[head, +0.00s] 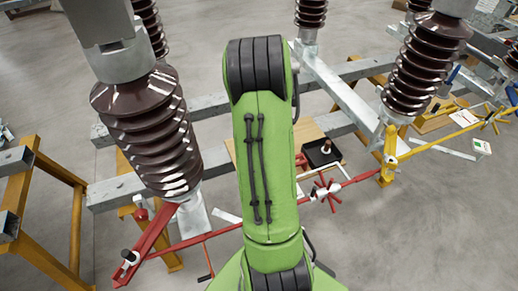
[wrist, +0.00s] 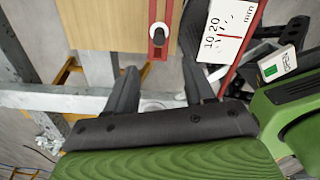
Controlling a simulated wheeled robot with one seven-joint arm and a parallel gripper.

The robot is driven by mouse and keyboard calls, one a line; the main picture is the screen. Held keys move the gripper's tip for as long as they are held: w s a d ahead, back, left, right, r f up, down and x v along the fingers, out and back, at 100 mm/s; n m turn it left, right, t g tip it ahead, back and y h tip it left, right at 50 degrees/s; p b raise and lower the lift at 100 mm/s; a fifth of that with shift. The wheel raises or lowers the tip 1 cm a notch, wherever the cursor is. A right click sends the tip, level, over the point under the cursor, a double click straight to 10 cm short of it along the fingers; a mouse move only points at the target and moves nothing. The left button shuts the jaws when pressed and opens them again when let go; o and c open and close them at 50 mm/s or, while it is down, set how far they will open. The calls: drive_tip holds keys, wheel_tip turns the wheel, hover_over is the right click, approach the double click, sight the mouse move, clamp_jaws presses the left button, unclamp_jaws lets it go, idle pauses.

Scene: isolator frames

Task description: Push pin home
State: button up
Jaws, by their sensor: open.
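A pin with a dark knob and a white round collar (wrist: 158,36) sits at the end of a narrow red bar (wrist: 153,53) in the wrist view. The bar lies over a wooden board. My gripper (wrist: 160,75) is open, with its two dark fingers apart and nothing between them. The pin is beyond the fingertips, roughly in line with the gap. I cannot tell how deep the pin sits. In the head view, my green arm hides my gripper. A similar dark knob with a white collar (head: 129,257) shows there at the end of a red lever (head: 150,240).
A white gauge card marked 10, 20 and mm (wrist: 226,30) is right of the pin. A small device with a green screen (wrist: 280,66) is near my wrist. Large brown insulators (head: 150,130) (head: 425,62) stand on grey steel beams (head: 345,95). Yellow frames (head: 60,170) are at left.

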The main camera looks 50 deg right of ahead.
wheel_tip(320, 180, down, 13)
drive_tip(key=shift+d+f+b, duration=0.1)
drive_tip(key=shift+f+b, duration=0.05)
drive_tip(key=shift+b, duration=0.8)
clamp_jaws()
drive_tip(key=shift+r+p, duration=2.25)
drive_tip(key=shift+r, duration=1.2)
